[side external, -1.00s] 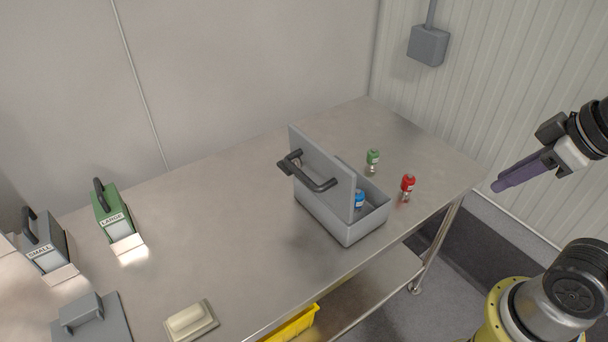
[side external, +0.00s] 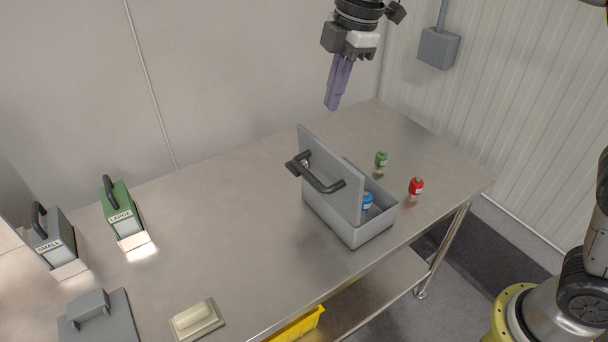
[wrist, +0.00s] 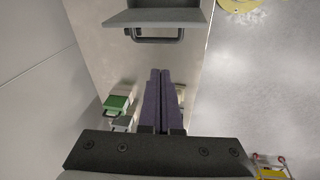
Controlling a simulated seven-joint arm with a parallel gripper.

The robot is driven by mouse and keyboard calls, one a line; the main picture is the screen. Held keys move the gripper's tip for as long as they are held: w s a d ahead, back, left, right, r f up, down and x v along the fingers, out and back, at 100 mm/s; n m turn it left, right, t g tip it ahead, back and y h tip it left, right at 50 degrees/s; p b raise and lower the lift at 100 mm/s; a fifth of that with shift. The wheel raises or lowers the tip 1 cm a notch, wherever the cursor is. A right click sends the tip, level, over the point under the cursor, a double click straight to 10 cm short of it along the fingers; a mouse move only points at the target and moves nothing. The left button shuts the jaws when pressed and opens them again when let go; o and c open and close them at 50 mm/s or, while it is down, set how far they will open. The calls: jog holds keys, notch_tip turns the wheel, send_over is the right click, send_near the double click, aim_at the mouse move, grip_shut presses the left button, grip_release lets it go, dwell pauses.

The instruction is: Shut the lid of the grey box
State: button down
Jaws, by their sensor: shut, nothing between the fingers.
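The grey box (side external: 350,226) stands on the steel table with its lid (side external: 332,170) raised, standing upright along the left side of the opening. A dark handle (side external: 318,177) sticks out from the lid's left face. A blue-capped bottle (side external: 366,201) is inside the box, partly hidden by the lid. My gripper (side external: 332,106) is shut and empty, in the air above and behind the box, fingers pointing down. In the wrist view the lid (wrist: 160,17) and its handle (wrist: 155,38) show at the top, beyond the purple fingertips (wrist: 165,72).
A green-capped bottle (side external: 381,160) and a red-capped bottle (side external: 416,187) stand right of the box. A green LARGE holder (side external: 122,212), a grey SMALL holder (side external: 52,240), a grey handled plate (side external: 98,318) and a cream block (side external: 197,319) are at left. The table (side external: 235,220) between is clear.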

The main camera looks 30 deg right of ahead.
jog(key=w+a+f+n+g, duration=0.1)
jog(key=w+a+f+g, duration=0.15)
jog(key=a+f, duration=0.65)
jog(key=d+f, duration=0.5)
jog(key=f, duration=0.4)
jog(key=shift+w+f+h, duration=0.2)
jog(key=shift+f+h, duration=0.1)
jog(key=shift+f, duration=0.1)
jog(key=shift+d+r+t, duration=0.1)
jog(key=shift+d+t, duration=0.05)
jog(key=shift+t, duration=0.1)
jog(key=shift+d+r+y, duration=0.15)
jog(key=shift+d+y, duration=0.15)
jog(key=shift+y, duration=0.1)
